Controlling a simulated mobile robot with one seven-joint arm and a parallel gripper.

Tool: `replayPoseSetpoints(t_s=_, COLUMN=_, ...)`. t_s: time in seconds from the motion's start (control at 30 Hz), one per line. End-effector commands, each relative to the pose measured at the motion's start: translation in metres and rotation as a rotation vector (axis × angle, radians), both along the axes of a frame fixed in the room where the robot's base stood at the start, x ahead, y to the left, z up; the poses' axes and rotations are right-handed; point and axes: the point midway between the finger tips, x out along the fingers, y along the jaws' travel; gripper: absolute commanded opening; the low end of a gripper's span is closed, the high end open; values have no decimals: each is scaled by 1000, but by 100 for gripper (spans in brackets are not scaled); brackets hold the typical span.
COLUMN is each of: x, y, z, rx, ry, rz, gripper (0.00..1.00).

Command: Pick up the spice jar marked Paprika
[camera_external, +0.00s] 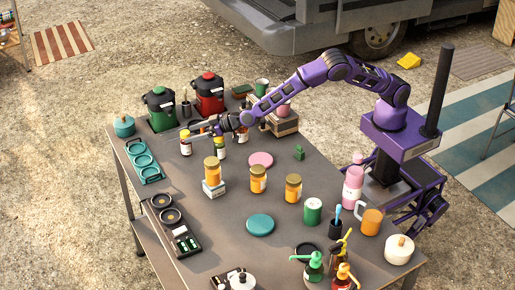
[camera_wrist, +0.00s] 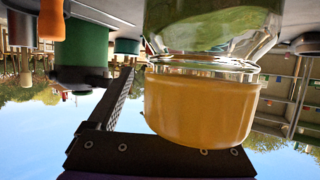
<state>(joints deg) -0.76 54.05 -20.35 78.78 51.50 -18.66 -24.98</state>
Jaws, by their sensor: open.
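My gripper (camera_external: 203,128) is open and reaches low over the far left part of the table, among several small jars. One small jar (camera_external: 186,146) with a pale label stands to its left, another (camera_external: 220,150) just in front of it, and a third (camera_external: 242,134) to its right. No label is readable, so I cannot tell which is Paprika. In the upside-down wrist view, a clear glass jar with a yellow-orange lid (camera_wrist: 200,110) is very close. It covers part of my dark gripper; one finger shows to its left. I cannot tell whether they touch.
The grey table (camera_external: 190,215) holds larger orange jars (camera_external: 258,180), a green pot (camera_external: 160,110) and a red pot (camera_external: 209,95) behind my gripper. Bottles (camera_external: 314,268) and a mug (camera_external: 372,222) crowd the near end.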

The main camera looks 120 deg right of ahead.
Motion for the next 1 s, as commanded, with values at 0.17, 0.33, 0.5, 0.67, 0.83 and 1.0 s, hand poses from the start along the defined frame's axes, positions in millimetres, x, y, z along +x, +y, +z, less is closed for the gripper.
replayPoseSetpoints(t_s=0.17, x=9, y=-7, z=-5, rx=-1, ry=1, rz=0, gripper=83)
replayPoseSetpoints(t_s=0.33, x=10, y=-7, z=-5, rx=0, ry=1, rz=0, gripper=83)
replayPoseSetpoints(t_s=0.5, x=10, y=-7, z=-5, rx=-1, ry=1, rz=0, gripper=65)
replayPoseSetpoints(t_s=0.67, x=10, y=-7, z=-5, rx=-1, ry=1, rz=0, gripper=36)
replayPoseSetpoints(t_s=0.83, x=10, y=-7, z=-5, rx=-1, ry=1, rz=0, gripper=6)
replayPoseSetpoints(t_s=1.0, x=10, y=-7, z=-5, rx=-1, ry=0, rz=0, gripper=0)
